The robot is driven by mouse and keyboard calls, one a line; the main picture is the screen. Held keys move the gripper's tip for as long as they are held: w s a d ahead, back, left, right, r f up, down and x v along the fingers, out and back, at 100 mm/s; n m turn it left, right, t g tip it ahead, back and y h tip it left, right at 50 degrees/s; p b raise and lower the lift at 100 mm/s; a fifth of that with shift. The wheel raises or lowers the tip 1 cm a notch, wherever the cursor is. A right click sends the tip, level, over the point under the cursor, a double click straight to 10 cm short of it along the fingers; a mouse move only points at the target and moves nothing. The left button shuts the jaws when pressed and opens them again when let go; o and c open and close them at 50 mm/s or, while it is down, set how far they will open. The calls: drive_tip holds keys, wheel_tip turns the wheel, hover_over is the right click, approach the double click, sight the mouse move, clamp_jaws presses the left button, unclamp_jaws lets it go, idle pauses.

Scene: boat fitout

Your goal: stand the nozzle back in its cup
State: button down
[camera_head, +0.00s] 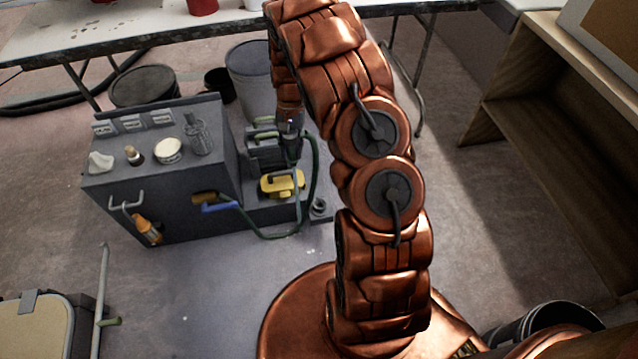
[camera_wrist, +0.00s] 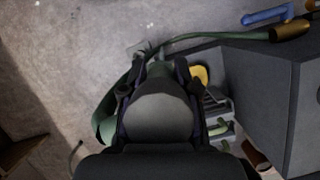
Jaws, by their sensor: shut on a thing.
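My gripper (camera_head: 289,130) is at the end of the arm, above the low step at the right of the grey cabinet. In the wrist view my gripper (camera_wrist: 155,75) is shut on the nozzle (camera_wrist: 157,68), a green piece mostly hidden between the fingers. A dark green hose (camera_head: 313,170) loops from the nozzle down to the cabinet's front. A small dark round cup (camera_head: 318,207) stands low beside the step's right end, apart from and below my gripper. I cannot tell the nozzle's exact tilt.
The grey cabinet (camera_head: 165,205) carries small items on top and a blue-handled valve (camera_head: 218,207) in front. A yellow piece (camera_head: 282,183) lies on the step below my gripper. Buckets stand behind. A wooden shelf (camera_head: 560,130) is at right.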

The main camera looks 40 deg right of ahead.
drive_tip(key=s+d+f+m+b, duration=0.1)
drive_tip(key=d+f+m+b, duration=0.1)
drive_tip(key=f+b, duration=0.6)
drive_tip(key=s+d+f+m+t+y+b, duration=0.1)
drive_tip(key=d+f+m+b, duration=0.2)
drive_tip(key=f+b, duration=0.6)
drive_tip(key=shift+s+d+f+y, duration=0.35)
drive_tip(key=shift+d+f, duration=0.9)
drive_tip(key=shift+f, duration=2.3)
drive_tip(key=shift+a+p, duration=0.1)
drive_tip(key=shift+p, duration=0.3)
drive_tip(key=shift+f, duration=0.25)
drive_tip(key=shift+s+f, duration=0.1)
drive_tip(key=shift+f, duration=0.6)
drive_tip(key=shift+f, duration=1)
